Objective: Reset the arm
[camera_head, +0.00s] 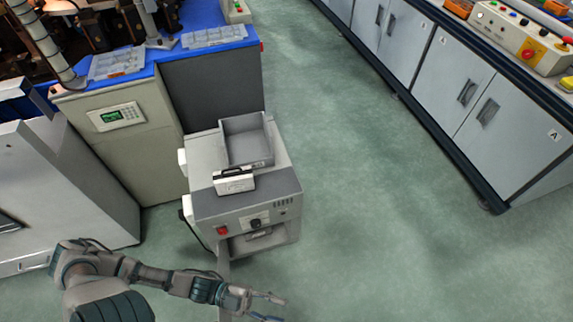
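My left arm reaches in from the lower left, stretched low across the bottom of the head view. Its gripper (272,307) is open, with the fingers spread apart and nothing between them. It is in front of and below the grey machine (245,207), over the floor. My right arm and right gripper are not in the view.
An open grey tray (246,163) and a small white box (234,181) are on the grey machine. A blue-topped cabinet (122,140) stands behind left. White cabinets (452,85) with control boxes line the right. The green floor (375,210) between is clear.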

